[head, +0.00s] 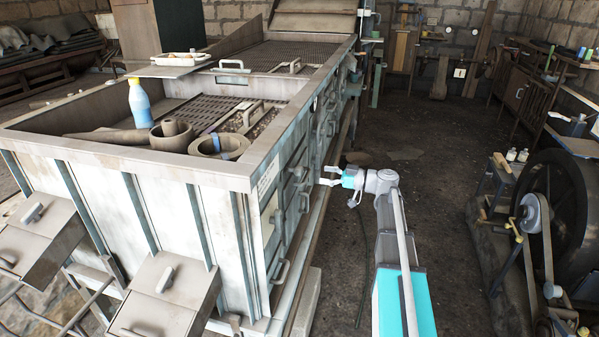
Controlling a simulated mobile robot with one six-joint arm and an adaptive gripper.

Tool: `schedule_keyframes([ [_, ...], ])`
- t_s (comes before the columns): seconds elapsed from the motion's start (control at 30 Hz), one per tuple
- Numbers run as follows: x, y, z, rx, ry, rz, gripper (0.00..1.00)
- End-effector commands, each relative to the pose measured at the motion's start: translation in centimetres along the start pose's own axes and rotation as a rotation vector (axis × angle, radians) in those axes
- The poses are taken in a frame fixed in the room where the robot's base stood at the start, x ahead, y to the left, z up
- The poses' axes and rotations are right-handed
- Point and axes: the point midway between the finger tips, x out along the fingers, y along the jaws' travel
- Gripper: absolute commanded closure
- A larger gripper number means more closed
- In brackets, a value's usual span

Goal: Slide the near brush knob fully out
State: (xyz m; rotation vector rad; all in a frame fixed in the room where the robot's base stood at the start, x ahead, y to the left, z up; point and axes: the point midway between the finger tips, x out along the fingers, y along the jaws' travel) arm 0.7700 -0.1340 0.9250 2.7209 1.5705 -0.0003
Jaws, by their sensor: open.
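My gripper (325,175) is open and empty. It points left at the right side of a long pale metal trough machine (205,165), close to its side panels. Several small handles and knobs show on that side, among them a lower bar handle (281,272). They are small and seen at a steep angle. I cannot tell which one is the near brush knob or how far out it stands. I cannot tell whether the fingers touch anything.
A blue bottle (140,103) stands in the machine's open top. Grey boxes with handles (168,290) jut from its near end. A large dark flywheel (562,195) with a belt and pulley (535,213) stands at right. The dark floor (425,165) between is mostly clear.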

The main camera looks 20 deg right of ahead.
Motion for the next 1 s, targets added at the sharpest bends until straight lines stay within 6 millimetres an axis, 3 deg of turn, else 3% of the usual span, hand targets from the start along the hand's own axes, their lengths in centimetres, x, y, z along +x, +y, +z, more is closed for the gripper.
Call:
schedule_keyframes([
  [0.5,7.2,0.0,0.0,0.000,0.000,-0.002,0.11],
  [0.7,8.3,0.0,0.0,0.000,0.000,0.000,0.11],
  [1.0,8.6,0.0,0.0,0.000,0.000,0.000,0.11],
])
